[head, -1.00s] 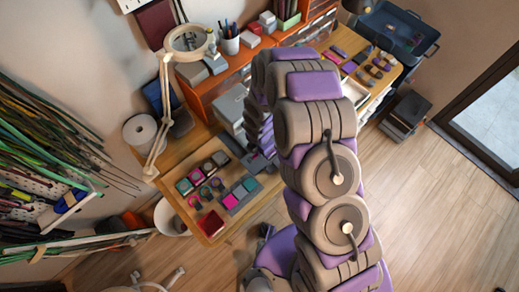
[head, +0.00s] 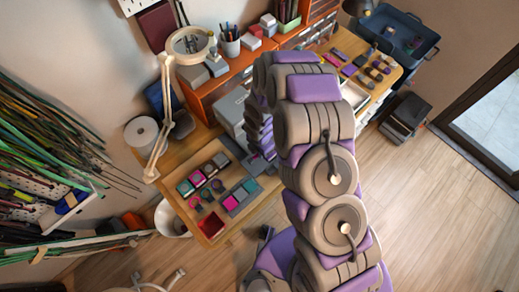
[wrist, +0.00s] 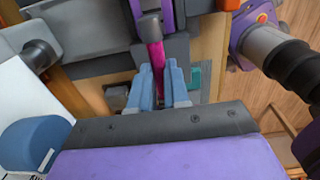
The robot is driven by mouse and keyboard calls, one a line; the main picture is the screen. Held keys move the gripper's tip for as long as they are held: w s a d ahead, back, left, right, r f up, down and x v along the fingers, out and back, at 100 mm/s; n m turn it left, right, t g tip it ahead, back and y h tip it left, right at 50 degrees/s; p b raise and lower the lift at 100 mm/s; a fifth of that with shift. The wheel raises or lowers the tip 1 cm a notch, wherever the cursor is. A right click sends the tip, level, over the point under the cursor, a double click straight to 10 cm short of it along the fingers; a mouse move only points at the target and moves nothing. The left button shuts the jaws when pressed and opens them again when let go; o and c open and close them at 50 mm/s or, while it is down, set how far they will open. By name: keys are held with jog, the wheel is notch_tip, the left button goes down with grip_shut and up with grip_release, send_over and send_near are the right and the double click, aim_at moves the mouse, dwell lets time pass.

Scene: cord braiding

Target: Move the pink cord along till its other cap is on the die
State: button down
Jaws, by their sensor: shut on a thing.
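In the wrist view the pink cord (wrist: 157,58) runs down from a grey cap-like end (wrist: 150,28) to my gripper (wrist: 165,92). Its blue-grey fingers are shut on the cord's lower part. The cord's lower end is hidden between and behind the fingers. Dark grey blocks lie behind the cord, and I cannot tell which of them is the die. In the head view my own arm hides the gripper and the cord.
In the head view a wooden tray (head: 211,228) on the workbench holds several pink, teal and grey blocks. A lamp (head: 163,110) and a white roll (head: 141,133) stand to its left. Orange shelving (head: 200,100) stands behind.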

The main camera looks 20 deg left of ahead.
dwell(0.3)
jog(key=c, duration=1)
grip_release()
notch_tip(320, 180, up, 17)
jog(key=shift+a+r, duration=0.1)
jog(key=shift+r, duration=0.1)
jog(key=shift+w, duration=0.1)
